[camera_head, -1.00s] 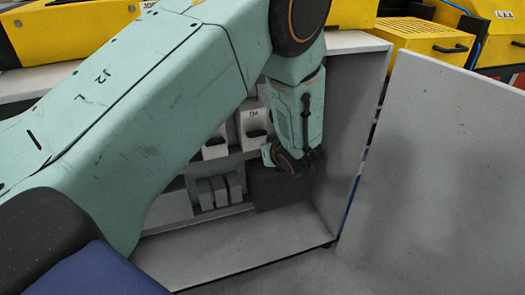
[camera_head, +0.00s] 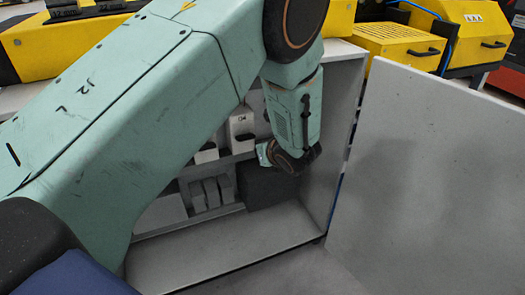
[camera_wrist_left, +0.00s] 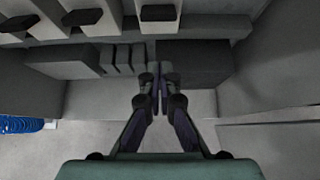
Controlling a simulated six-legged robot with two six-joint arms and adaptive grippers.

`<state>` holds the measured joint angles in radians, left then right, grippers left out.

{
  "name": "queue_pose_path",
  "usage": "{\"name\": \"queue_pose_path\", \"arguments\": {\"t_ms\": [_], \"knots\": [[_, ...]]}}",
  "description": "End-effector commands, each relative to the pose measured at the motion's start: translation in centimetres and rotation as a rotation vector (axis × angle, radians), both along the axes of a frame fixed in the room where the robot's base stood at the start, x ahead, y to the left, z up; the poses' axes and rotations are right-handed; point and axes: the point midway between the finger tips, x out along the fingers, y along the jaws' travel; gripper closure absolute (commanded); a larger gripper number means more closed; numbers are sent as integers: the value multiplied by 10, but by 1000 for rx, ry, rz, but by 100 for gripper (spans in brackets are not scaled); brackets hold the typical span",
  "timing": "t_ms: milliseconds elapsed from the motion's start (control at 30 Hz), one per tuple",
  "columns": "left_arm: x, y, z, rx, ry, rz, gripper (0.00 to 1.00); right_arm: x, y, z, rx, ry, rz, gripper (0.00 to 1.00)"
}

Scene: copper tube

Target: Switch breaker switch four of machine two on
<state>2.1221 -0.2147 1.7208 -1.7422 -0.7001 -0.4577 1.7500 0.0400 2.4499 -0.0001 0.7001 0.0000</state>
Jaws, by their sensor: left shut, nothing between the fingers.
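Breaker switch four is the white block marked 04 (camera_head: 241,122), with a black lever, inside the open grey cabinet (camera_head: 335,110). In the left wrist view the rightmost black lever (camera_wrist_left: 158,13) at the top appears to be the same switch; its label is not visible there. The fingers are hard to make out in the head view. My right gripper is not in view.
Other black levers (camera_wrist_left: 82,17) stand left of the rightmost one. Below them are small grey blocks (camera_wrist_left: 123,58) and a dark box (camera_wrist_left: 193,63). The cabinet door (camera_head: 440,170) stands open at the right. Yellow machines (camera_head: 402,42) stand behind.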

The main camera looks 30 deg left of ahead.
Motion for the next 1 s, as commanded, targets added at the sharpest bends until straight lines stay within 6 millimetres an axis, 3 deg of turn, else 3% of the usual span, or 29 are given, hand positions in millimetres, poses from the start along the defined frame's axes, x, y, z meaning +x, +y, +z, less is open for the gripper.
{"name": "queue_pose_path", "arguments": {"t_ms": [267, 367, 467, 700, 900, 1000], "knots": [[0, -1, -1, -13, -4, 5, 100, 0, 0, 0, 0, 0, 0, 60], [-5, -11, -15, -113, 1, 37, 100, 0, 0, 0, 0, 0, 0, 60], [-38, -28, -49, -317, 43, 168, 100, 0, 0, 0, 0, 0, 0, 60], [-141, -81, -119, -823, 108, 649, 100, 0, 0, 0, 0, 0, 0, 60], [-208, -116, -147, -1130, 44, 1109, 100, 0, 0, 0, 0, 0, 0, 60], [-234, -122, -156, -1233, -42, 1344, 100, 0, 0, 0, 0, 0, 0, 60]]}}
